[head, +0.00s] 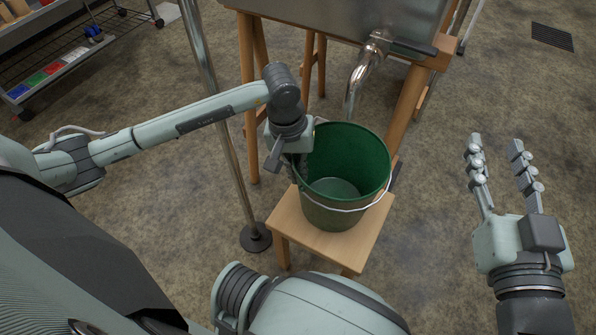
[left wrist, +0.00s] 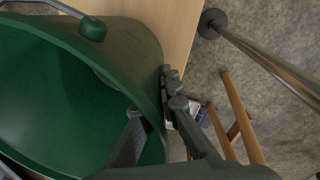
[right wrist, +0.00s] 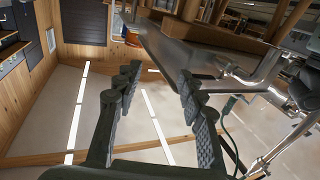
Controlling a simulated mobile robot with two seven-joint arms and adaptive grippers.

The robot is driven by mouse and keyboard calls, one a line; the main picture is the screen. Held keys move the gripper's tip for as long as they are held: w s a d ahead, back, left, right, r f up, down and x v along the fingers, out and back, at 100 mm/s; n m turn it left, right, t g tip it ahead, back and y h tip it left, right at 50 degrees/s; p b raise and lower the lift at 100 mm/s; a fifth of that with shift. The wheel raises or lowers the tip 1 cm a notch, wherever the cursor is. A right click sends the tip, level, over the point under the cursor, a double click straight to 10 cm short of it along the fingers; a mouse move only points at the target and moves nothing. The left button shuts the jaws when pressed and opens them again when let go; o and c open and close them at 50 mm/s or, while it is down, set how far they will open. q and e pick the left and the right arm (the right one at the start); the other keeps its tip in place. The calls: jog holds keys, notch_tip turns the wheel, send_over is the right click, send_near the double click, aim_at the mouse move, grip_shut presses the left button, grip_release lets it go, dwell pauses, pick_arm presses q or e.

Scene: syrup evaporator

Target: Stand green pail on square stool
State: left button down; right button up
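The green pail (head: 343,168) is upright over the square stool (head: 290,222), with its wire handle hanging down the front. Its base looks to be on the wooden top, but I cannot tell for sure that it touches. My left gripper (head: 298,172) is at the pail's left rim. In the left wrist view, one finger is inside the green pail (left wrist: 60,100) and one outside, closed on its wall. My right gripper (head: 497,165) is open and empty, off to the right of the stool. It also shows open in the right wrist view (right wrist: 158,80).
A metal evaporator pan (head: 340,18) on a wooden frame stands behind, its curved spout (head: 360,78) just above the pail's far rim. A metal pole (head: 222,120) with a round foot stands left of the stool. A wire shelf cart (head: 55,60) is at far left.

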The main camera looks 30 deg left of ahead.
pick_arm(q)
jog(key=shift+f, duration=0.1)
jog(key=c, duration=2.2)
grip_release()
jog(key=o, duration=0.5)
pick_arm(e)
jog(key=shift+s+a+r+t, duration=0.1)
jog(key=shift+a+r+t, duration=0.2)
jog(key=shift+r, duration=0.45)
pick_arm(q)
jog(key=r, duration=0.8)
jog(key=a+r+p, duration=0.1)
jog(key=r, duration=0.3)
jog(key=shift+s+a+r, duration=0.1)
jog(key=shift+s, duration=0.2)
pick_arm(e)
jog(key=d+f+g+h, duration=0.1)
jog(key=d+f+g, duration=0.2)
jog(key=f, duration=0.3)
jog(key=shift+f+h, duration=0.3)
jog(key=shift+h, duration=0.1)
